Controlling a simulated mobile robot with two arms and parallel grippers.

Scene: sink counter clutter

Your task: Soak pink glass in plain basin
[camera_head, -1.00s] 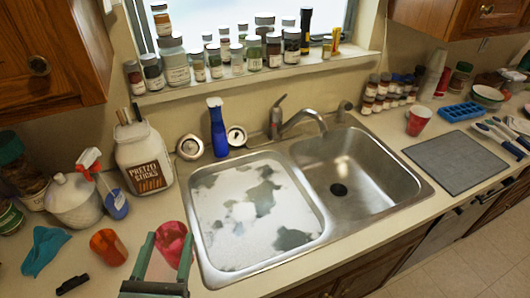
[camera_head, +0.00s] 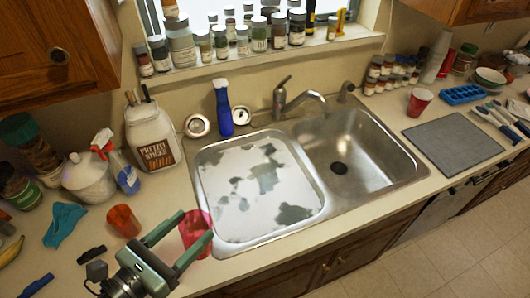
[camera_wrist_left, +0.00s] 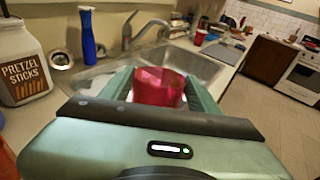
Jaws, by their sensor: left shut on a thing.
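The pink glass (camera_head: 194,229) is at the left gripper's fingertips, beside the front left corner of the sink. My left gripper (camera_head: 196,226) is shut on it, one finger on each side. In the left wrist view the pink glass (camera_wrist_left: 158,86) stands upright between the green fingers (camera_wrist_left: 158,92). I cannot tell whether it is clear of the counter. The right basin (camera_head: 360,165) is bare steel with a dark drain. The left basin (camera_head: 235,215) is filled with a white, patchy surface. My right gripper is not in view.
An orange cup (camera_head: 123,221) and a teal cloth (camera_head: 64,224) lie left of the gripper. A faucet (camera_head: 290,100) and a blue bottle (camera_head: 222,112) stand behind the sink. A grey mat (camera_head: 452,145) and a red cup (camera_head: 419,101) are to its right.

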